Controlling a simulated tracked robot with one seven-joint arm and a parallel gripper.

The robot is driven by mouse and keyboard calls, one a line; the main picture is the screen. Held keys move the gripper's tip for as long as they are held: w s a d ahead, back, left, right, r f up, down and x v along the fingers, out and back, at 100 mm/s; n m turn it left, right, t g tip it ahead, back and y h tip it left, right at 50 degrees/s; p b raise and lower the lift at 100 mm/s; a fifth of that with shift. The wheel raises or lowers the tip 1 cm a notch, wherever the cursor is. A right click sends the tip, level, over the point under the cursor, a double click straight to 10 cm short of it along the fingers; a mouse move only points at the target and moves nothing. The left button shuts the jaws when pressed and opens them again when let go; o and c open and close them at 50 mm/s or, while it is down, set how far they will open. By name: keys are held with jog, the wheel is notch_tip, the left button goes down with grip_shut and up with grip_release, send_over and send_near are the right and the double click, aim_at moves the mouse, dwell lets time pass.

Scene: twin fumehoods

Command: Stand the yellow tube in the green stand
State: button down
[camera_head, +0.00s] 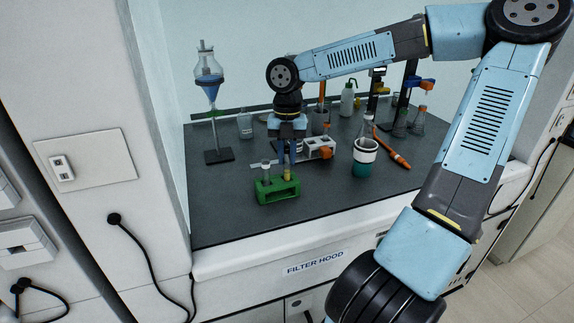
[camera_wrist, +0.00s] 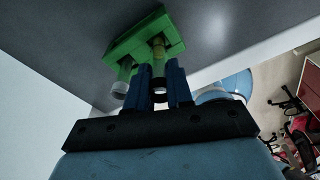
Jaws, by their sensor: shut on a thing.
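The green stand (camera_head: 277,191) is on the dark worktop of the fumehood, near its front left; it also shows at the top of the wrist view (camera_wrist: 125,45). My gripper (camera_head: 287,163) points down over the stand's right part and is shut on the yellow tube (camera_head: 287,174). The tube is upright, its lower end at a hole of the stand; in the wrist view the yellow tube (camera_wrist: 159,46) appears to enter the stand. How deep it sits is hidden. A second, clear tube (camera_head: 266,168) stands in the stand's left part.
A white rack (camera_head: 318,148) with an orange part is behind my gripper. A beaker with teal liquid (camera_head: 363,165) and an orange tool (camera_head: 392,149) are to the right. A funnel on a stand (camera_head: 209,85) is at the back left. Worktop left of the green stand is clear.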

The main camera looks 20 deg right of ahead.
jog(key=shift+f, duration=1.5)
jog(key=shift+f, duration=0.1)
jog(key=c, duration=1)
grip_release()
jog(key=r, duration=0.4)
jog(key=w+r, duration=0.1)
jog(key=r, duration=0.7)
jog(key=shift+w+d, duration=0.15)
jog(key=shift+d, duration=0.15)
